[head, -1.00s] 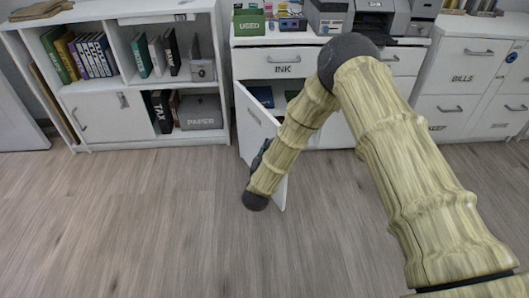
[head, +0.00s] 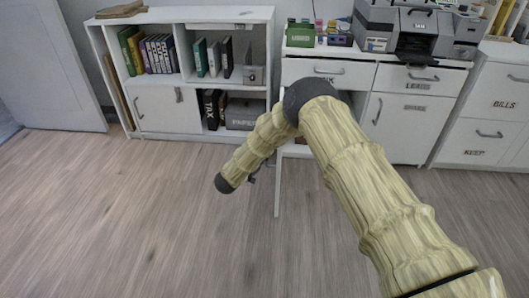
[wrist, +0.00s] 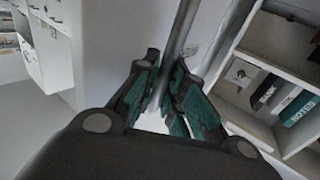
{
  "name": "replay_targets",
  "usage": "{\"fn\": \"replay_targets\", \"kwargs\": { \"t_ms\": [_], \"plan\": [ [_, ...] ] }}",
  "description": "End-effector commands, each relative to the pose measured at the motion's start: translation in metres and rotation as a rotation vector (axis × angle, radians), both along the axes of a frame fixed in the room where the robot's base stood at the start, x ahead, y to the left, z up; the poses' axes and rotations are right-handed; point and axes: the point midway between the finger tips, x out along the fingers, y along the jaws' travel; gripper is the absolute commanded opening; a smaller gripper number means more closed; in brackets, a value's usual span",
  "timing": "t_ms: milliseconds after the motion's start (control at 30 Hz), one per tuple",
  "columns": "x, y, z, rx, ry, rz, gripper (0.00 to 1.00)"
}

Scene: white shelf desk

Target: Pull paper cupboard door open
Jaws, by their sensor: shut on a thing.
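The white cupboard door (head: 277,187) under the INK drawer stands swung out from the desk. In the head view it is almost edge-on, and my arm covers its upper part. My gripper (wrist: 170,80) is shut on the door's grey bar handle (wrist: 181,38), with a teal-padded finger on each side of it. The white door panel (wrist: 112,40) also shows behind the fingers in the wrist view. In the head view the gripper is mostly hidden behind my arm, at the door's left side. No label on the door can be read.
A white bookshelf (head: 205,14) with binders and a grey PAPER box (head: 243,115) stands left of the door. The desk (head: 345,54) holds printers and a green box (head: 300,36). White drawer cabinets (head: 495,112) stand at right. The wooden floor (head: 130,220) in front is clear.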

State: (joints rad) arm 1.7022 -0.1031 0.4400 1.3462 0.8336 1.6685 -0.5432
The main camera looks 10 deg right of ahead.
Motion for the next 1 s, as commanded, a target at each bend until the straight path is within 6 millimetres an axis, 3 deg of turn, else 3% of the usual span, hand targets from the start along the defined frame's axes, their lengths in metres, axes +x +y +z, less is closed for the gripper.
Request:
{"fn": "replay_targets", "kwargs": {
  "t_ms": [400, 433, 567, 1000],
  "plan": [
    [-0.0007, -0.0079, -0.001, 0.0, 0.003, -0.011, 0.0],
    [-0.0006, -0.0078, -0.001, 0.0, 0.003, -0.011, 0.13],
    [-0.0004, -0.0074, -0.0008, -0.001, 0.002, -0.01, 0.34],
    [-0.0054, 0.0001, -0.0004, 0.001, 0.001, -0.007, 0.34]
  ]
}}
